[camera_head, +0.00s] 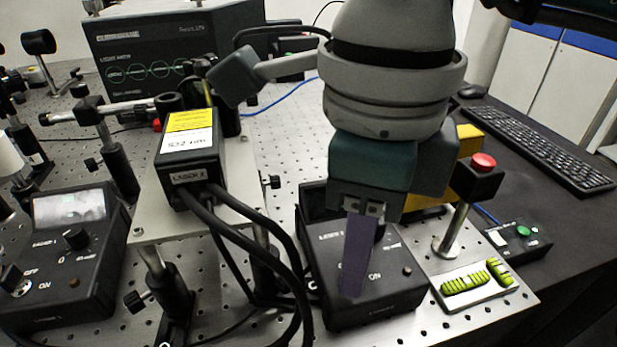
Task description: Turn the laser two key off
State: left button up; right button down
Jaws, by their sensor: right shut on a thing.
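The laser two control box (397,291) is a black box at the lower middle, its label partly covered. My right gripper (356,275) reaches down from above over the box's top face, with a dark finger across the middle of the panel. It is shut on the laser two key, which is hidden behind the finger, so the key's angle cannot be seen. Part of the "ON" mark shows just right of the finger. My left gripper is not in view.
A laser head (190,150) with a yellow label and thick black cables stands left of the box. The laser one box (75,290) is at far left. A red button on a post (483,163) and a tray with green pieces (474,286) stand close on the right.

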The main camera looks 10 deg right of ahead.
jog(key=n+b, duration=0.4)
jog(key=shift+f, duration=0.15)
jog(key=shift+r+n+b, duration=0.2)
jog(key=shift+n+b, duration=1.1)
jog(key=shift+b, duration=0.1)
jog(key=c, duration=0.7)
grip_release()
notch_tip(320, 180, up, 10)
